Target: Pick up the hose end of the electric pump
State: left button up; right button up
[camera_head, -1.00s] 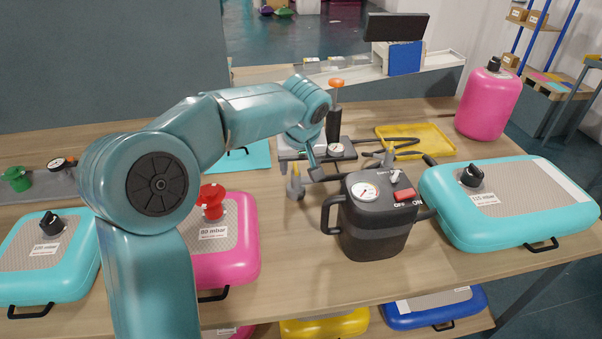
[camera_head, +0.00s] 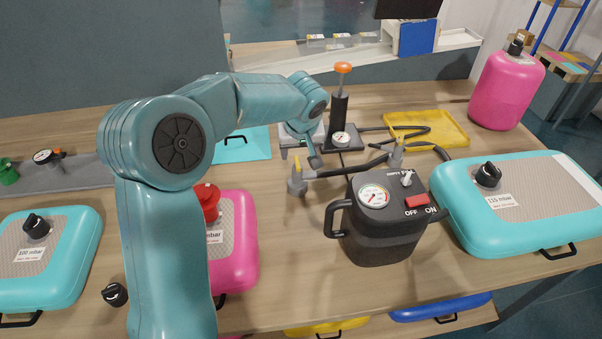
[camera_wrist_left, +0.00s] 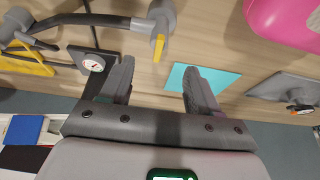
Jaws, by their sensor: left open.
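The electric pump (camera_head: 375,225) is a black box with a gauge, a handle and a red switch, upright on the table. A black hose (camera_head: 345,171) lies behind it between two grey holders. Its left end sits at the left holder (camera_head: 297,182), which also shows with a yellow part in the left wrist view (camera_wrist_left: 160,28). The hose (camera_wrist_left: 88,20) is at upper left there. My left gripper (camera_head: 303,155) is just behind the left holder, partly hidden by its wrist. In the left wrist view my left gripper (camera_wrist_left: 158,82) is open and empty, with bare wood between its fingers.
A hand pump with an orange knob (camera_head: 343,68) and gauge stands behind my gripper. A yellow tray (camera_head: 430,130) lies at the back right. A turquoise inflatable (camera_head: 530,200) is right of the pump; a pink one (camera_head: 235,240) is left. Bare wood lies between pink inflatable and pump.

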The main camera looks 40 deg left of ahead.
aim_at(298, 162)
pick_arm(q)
jog(key=x, duration=0.4)
jog(key=shift+f, duration=0.1)
jog(key=shift+w+a+f+p, duration=0.2)
jog(key=shift+f+p, duration=0.25)
jog(key=shift+p, duration=0.15)
jog(key=p+x, duration=0.1)
jog(key=x, duration=0.3)
jog(key=shift+w+a, duration=0.2)
jog(key=shift+w+f, duration=0.15)
jog(key=shift+s+d, duration=0.1)
jog(key=shift+s, duration=0.1)
grip_shut()
